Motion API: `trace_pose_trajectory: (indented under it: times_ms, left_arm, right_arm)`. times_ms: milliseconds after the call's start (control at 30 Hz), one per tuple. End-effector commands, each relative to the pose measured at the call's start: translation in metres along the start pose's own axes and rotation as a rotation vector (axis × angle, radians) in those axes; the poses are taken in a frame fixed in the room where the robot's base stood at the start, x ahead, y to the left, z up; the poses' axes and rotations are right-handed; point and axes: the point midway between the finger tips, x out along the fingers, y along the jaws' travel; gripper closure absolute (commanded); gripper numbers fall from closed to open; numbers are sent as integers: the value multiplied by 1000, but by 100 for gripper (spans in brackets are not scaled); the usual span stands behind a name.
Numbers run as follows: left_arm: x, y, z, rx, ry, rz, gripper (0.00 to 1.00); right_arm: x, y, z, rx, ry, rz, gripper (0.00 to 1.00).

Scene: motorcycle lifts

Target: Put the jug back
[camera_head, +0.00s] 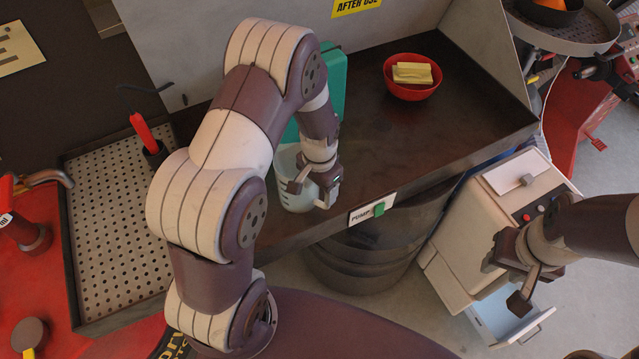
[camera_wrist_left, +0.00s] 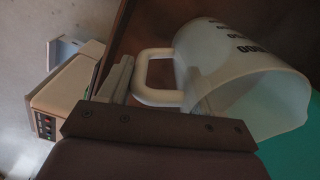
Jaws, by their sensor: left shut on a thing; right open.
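The jug (camera_head: 290,191) is a pale translucent measuring jug at the front of the dark bench, partly hidden behind my left arm. In the left wrist view the jug (camera_wrist_left: 245,85) shows dark printed marks, an open rim and a white handle (camera_wrist_left: 143,72). My left gripper (camera_head: 312,188) is shut on the jug, with its fingers (camera_wrist_left: 157,92) on either side of the handle. I cannot tell whether the jug's base touches the bench. My right gripper (camera_head: 514,277) is open and empty, in front of the white cabinet at the right.
The dark bench (camera_head: 440,130) has a raised rim. A red bowl (camera_head: 409,91) with yellow blocks stands on it, and a teal container (camera_head: 332,85) is behind my left arm. A pump label (camera_head: 372,209) is on the front edge. A perforated tray (camera_head: 115,225) lies left; a cabinet (camera_head: 480,225) with an open drawer stands right.

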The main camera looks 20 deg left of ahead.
Motion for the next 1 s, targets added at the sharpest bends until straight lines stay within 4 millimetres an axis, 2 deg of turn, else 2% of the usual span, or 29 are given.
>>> trace_pose_trajectory:
  times_ms: [200, 233, 300, 567, 667, 767, 1000]
  left_arm:
    - [3, 0, 0, 0, 0, 0, 100]
    - [3, 0, 0, 0, 0, 0, 33]
    - [2, 0, 0, 0, 0, 0, 11]
    - [2, 0, 0, 0, -1, 0, 11]
    - [-4, 0, -1, 0, 2, -1, 11]
    - [-22, -1, -2, 0, 6, -2, 11]
    - [-86, 0, -1, 0, 5, -2, 11]
  right_arm:
    - [3, 0, 0, 0, 0, 0, 57]
    - [3, 0, 0, 0, 0, 0, 57]
    - [2, 0, 0, 0, 0, 0, 57]
    - [2, 0, 0, 0, 0, 0, 57]
    - [3, 0, 0, 0, 0, 0, 57]
    - [10, 0, 1, 0, 0, 0, 57]
    - [24, 0, 3, 0, 0, 0, 57]
